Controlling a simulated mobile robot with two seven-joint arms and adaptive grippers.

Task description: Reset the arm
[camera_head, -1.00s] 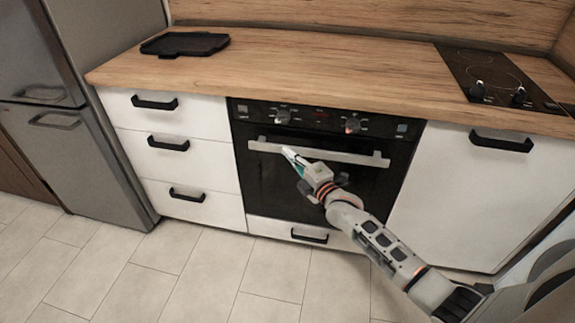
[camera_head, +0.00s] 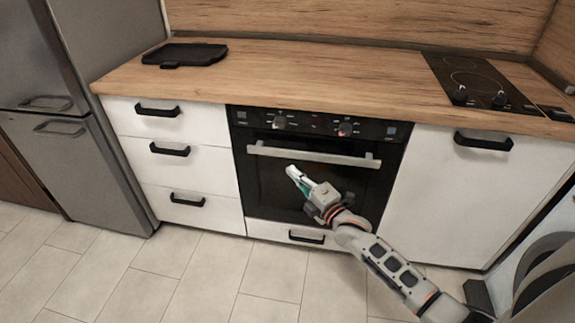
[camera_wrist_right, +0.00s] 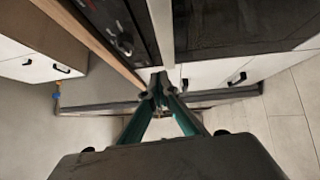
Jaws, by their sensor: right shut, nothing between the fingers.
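My right gripper (camera_head: 292,172) is in front of the oven door, a little below the oven's silver bar handle (camera_head: 314,154). It appears apart from the handle in the head view. Its fingers (camera_wrist_right: 158,84) meet at the tips in the right wrist view, with nothing between them. My right arm comes in from the lower right. The black oven (camera_head: 270,180) is shut. My left gripper does not show in either view.
A wooden counter (camera_head: 310,80) runs above white drawers (camera_head: 190,165) and a white cupboard door (camera_head: 470,200). A black tray (camera_head: 185,54) and a hob (camera_head: 478,80) are on top. A grey fridge (camera_head: 95,170) stands left. The tiled floor (camera_head: 200,280) is clear.

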